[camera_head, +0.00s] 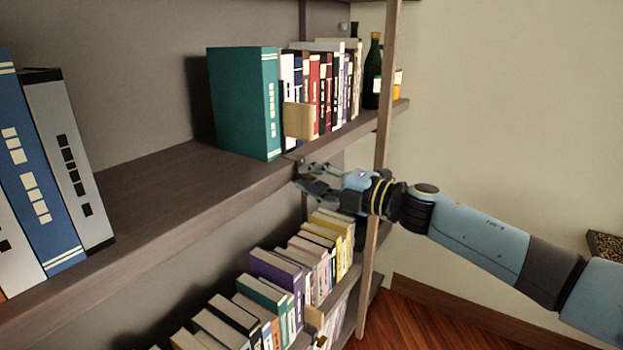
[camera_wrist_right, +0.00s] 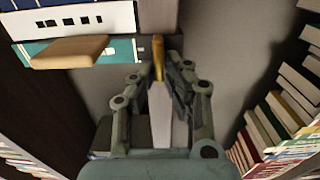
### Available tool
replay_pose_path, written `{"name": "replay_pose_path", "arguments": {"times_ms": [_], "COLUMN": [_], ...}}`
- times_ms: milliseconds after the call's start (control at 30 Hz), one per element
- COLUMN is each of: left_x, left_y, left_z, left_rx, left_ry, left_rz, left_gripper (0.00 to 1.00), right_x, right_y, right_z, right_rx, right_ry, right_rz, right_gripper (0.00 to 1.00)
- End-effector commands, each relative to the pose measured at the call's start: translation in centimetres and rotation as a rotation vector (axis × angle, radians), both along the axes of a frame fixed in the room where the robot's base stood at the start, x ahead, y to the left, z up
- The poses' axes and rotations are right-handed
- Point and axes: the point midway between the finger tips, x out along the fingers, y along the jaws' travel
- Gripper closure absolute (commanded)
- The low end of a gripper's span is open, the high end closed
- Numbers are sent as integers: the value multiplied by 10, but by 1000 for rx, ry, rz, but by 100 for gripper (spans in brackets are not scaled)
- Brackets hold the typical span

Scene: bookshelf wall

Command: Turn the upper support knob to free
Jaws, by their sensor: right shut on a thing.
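My right gripper (camera_head: 303,178) is at the front edge of the upper shelf board (camera_head: 210,205), just below the wooden block. It also shows in the right wrist view (camera_wrist_right: 158,75), its fingers closed around a narrow yellow-brown piece (camera_wrist_right: 158,55) that appears to be the upper support knob. The fingers hide most of this piece, so its turn position cannot be read. In the head view the knob is not clearly distinguishable behind the fingers. My left gripper is not in view.
A pale wooden block (camera_head: 299,120) sits before a row of books beside a large teal book (camera_head: 243,103). A dark bottle (camera_head: 373,72) stands near a wooden post (camera_head: 381,150). Lower books (camera_head: 275,275) fill the shelf below. The board's middle is bare.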

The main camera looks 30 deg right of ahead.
Motion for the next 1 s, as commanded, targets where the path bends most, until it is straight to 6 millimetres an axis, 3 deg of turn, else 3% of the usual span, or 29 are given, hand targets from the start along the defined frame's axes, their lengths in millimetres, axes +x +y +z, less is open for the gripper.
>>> {"name": "replay_pose_path", "arguments": {"times_ms": [267, 300, 433, 767, 1000], "left_x": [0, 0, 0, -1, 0], "left_y": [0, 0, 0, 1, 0], "left_z": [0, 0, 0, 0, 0], "left_rx": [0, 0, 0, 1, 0], "left_ry": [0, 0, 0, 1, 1], "left_rz": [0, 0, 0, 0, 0], "left_gripper": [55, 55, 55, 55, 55], "right_x": [0, 0, 0, -4, -41], "right_y": [0, 0, 0, -2, -17], "right_z": [1, 1, 1, -1, -1], "right_rx": [-3, -2, -2, -3, -6], "right_ry": [-2, -2, -1, 1, 3], "right_rz": [0, 0, 0, 0, 2], "right_gripper": [100, 84, 67, 67, 67]}}
